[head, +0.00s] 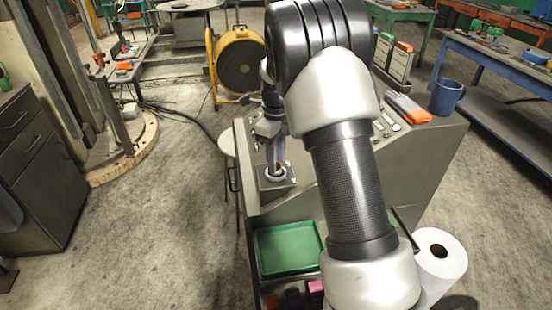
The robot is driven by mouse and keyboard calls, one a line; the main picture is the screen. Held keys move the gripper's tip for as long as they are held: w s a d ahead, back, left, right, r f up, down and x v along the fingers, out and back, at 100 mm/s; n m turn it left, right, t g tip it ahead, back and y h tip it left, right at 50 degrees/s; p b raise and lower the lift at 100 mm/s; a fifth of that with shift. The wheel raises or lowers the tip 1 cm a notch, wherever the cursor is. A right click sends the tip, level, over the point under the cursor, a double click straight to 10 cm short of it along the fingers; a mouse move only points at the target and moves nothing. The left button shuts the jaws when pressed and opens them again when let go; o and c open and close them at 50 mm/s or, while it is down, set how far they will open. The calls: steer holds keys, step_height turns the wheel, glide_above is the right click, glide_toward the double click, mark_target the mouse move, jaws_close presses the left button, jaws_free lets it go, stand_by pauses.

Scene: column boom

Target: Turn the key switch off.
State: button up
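The key switch (265,183) sits on the near left corner of the grey console. It shows as a small grey plate with a pale round ring on top. A small yellowish bit, perhaps the key, shows at the ring, but its turn position is too small to read. My gripper (275,168) points down right over the ring, with its fingertips at or just above it. My gripper and wrist cover part of the switch. I cannot tell whether the fingers are open, shut, or touching the key.
The grey console (425,160) carries a blue mug (446,97) and an orange-and-grey item (408,107) at its right. A green tray (288,248) and a paper roll (440,257) are at the near side. My arm hides the console's middle. Open floor lies to the left.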

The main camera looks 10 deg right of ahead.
steer(key=shift+c, duration=0.4)
jaws_close()
steer(key=shift+n, duration=0.3)
steer(key=n, duration=0.2)
steer(key=shift+r+n+p, duration=0.1)
steer(key=shift+n+p, duration=0.3)
steer(key=n, duration=0.4)
steer(key=shift+p, duration=0.3)
steer(key=n, duration=0.5)
steer(key=shift+w+n, duration=0.1)
steer(key=shift+n, duration=1.7)
